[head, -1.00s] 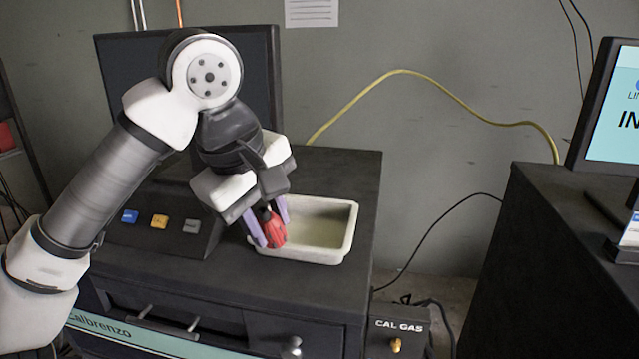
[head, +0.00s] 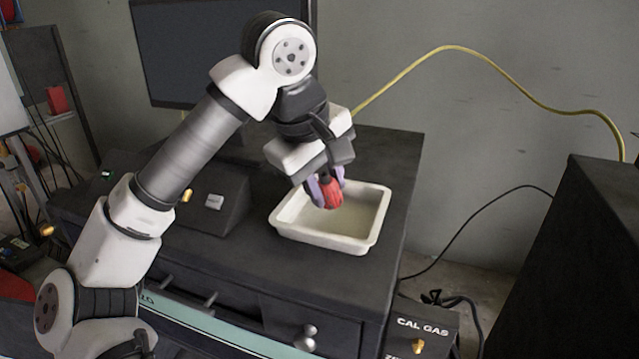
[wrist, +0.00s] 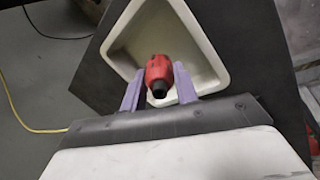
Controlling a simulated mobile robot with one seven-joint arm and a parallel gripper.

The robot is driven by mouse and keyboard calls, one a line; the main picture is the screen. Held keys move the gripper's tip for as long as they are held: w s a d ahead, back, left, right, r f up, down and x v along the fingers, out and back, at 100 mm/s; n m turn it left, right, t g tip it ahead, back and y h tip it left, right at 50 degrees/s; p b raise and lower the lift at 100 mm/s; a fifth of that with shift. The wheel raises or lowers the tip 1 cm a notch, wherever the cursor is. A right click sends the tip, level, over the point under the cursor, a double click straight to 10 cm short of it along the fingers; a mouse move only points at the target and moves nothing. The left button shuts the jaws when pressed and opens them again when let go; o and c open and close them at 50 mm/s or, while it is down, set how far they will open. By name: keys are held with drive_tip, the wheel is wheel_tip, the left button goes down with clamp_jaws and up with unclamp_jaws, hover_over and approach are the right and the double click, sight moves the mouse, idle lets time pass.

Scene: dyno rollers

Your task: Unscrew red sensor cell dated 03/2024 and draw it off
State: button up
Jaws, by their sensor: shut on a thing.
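My gripper (head: 325,187) is shut on a red sensor cell (head: 331,194), its purple fingers on either side of it. The cell hangs over the white tray (head: 375,231), near the tray's left and back part. In the wrist view the red cell (wrist: 157,70) shows a black end toward the camera, between the two fingers (wrist: 159,92). The white tray (wrist: 128,34) lies behind and below it. The date on the cell cannot be read. Whether the cell touches the tray is not clear.
The tray stands on a black cabinet (head: 395,160) with drawers. A sloped button panel (head: 215,205) is left of the tray and a dark monitor (head: 200,60) behind. A yellow hose (head: 470,55) runs along the wall. A CAL GAS box (head: 425,325) is at lower right.

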drive_tip(key=shift+w+d+f, duration=0.15)
drive_tip(key=shift+w+f, duration=0.05)
drive_tip(key=shift+w, duration=0.2)
drive_tip(key=shift+w+d+f, duration=0.1)
drive_tip(key=shift+w+f, duration=0.05)
drive_tip(key=shift+w, duration=0.25)
drive_tip(key=shift+w+d+f, duration=0.2)
drive_tip(key=shift+w+f, duration=0.35)
drive_tip(key=shift+f, duration=0.05)
drive_tip(key=shift+f+b, duration=0.65)
drive_tip(key=shift+b, duration=0.2)
drive_tip(key=o, duration=1.2)
drive_tip(key=shift+c, duration=0.2)
drive_tip(key=b+v, duration=0.1)
drive_tip(key=v, duration=1.3)
